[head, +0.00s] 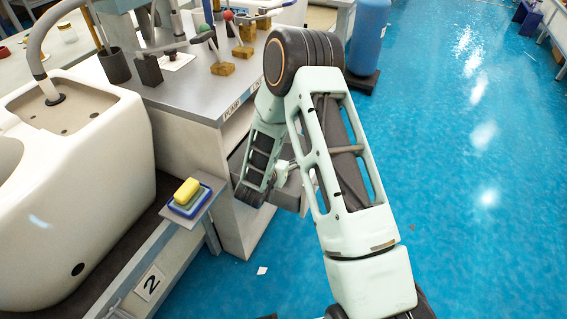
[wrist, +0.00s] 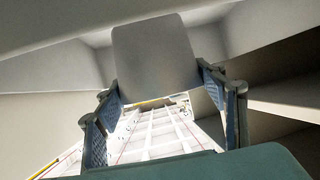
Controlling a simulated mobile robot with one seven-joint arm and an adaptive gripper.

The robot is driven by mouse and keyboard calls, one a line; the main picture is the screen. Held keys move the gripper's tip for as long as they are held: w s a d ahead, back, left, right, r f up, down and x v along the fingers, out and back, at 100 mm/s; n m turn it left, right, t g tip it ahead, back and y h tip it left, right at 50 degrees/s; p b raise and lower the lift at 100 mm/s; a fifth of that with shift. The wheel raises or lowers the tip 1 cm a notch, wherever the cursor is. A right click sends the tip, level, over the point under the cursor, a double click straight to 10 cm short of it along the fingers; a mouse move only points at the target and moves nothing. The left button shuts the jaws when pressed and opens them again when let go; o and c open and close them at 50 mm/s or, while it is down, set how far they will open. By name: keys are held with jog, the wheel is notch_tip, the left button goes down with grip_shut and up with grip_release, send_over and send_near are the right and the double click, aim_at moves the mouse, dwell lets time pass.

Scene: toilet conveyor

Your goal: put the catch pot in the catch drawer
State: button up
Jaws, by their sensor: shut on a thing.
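My gripper (wrist: 157,82) shows in the wrist view, its two blue-grey padded fingers on either side of a pale grey piece (wrist: 155,50) with a flat face and rounded corners. It is shut on this piece. I cannot tell from the frames whether the piece is the catch pot or part of a drawer. In the head view my forearm reaches down beside the bench cabinet, and my fingers are mostly hidden there. A grey box-like part (head: 288,191) shows by the wrist, partly behind my arm; I cannot tell if it is the catch drawer.
The grey-topped bench (head: 190,88) carries coloured knobs and wooden blocks. A white basin unit (head: 120,150) stands left, with a yellow block (head: 187,190) on a small shelf. A blue cylinder (head: 369,35) stands behind. Pale panels surround my gripper closely; the blue floor (head: 480,180) at right is clear.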

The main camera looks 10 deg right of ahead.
aim_at(287, 157)
jog(key=shift+w+d+f+b, duration=0.1)
jog(key=shift+w+f+b, duration=0.1)
jog(key=shift+f, duration=0.75)
jog(key=shift+w+d+f+b, duration=0.1)
jog(key=shift+f+b, duration=0.1)
jog(key=shift+f, duration=0.7)
jog(key=shift+f, duration=0.1)
jog(key=shift+f, duration=0.15)
jog(key=o, duration=1.2)
jog(key=shift+o, duration=0.2)
jog(key=shift+r, duration=0.4)
jog(key=p+v, duration=0.2)
jog(key=v, duration=1)
jog(key=shift+f, duration=0.1)
